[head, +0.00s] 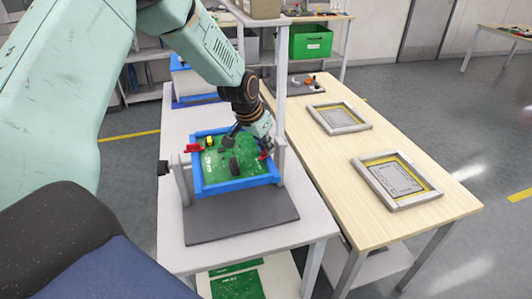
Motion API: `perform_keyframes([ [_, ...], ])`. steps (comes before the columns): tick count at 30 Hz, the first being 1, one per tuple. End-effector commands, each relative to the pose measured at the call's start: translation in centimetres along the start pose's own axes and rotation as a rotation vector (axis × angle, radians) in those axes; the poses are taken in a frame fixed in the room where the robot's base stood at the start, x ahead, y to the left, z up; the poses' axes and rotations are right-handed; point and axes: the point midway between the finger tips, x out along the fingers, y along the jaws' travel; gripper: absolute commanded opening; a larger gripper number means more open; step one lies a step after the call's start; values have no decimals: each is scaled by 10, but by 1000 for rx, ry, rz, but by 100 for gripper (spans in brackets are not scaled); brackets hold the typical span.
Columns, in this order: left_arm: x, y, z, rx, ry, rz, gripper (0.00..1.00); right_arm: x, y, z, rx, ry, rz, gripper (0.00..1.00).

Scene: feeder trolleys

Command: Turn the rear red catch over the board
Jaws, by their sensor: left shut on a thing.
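A green circuit board (220,166) lies inside a blue frame (238,184) on a stand on the white table. One red catch (193,148) sits at the frame's left side, near the far corner. Another red catch (263,154) is at the frame's right side, partly hidden by my left gripper (264,146). My left gripper reaches down from above and is shut on this right-hand catch. The exact angle of that catch over the board is too small to tell. My right gripper is not in view.
Grey posts flank the frame, and a dark grey plate (240,217) lies in front of it. A wooden table (340,155) on the right carries two framed panels (338,118). A green bin (311,42) stands behind.

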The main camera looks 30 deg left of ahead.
Motion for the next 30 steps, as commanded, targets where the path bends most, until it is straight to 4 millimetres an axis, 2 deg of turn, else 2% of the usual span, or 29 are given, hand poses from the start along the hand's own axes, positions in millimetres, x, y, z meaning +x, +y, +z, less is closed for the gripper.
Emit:
perform_keyframes([
  [1, 4, -1, 0, 23, 5, 10, 0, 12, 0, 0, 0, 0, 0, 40],
  [3, 4, -1, 1, 63, 4, 26, 0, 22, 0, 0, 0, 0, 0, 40],
  [12, 3, -2, 0, 247, 2, 100, 0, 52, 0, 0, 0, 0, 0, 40],
  [21, 2, -3, 0, 409, 1, 165, 0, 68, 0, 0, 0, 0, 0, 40],
  [30, 0, -4, -1, 487, -1, 195, 0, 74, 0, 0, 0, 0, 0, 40],
])
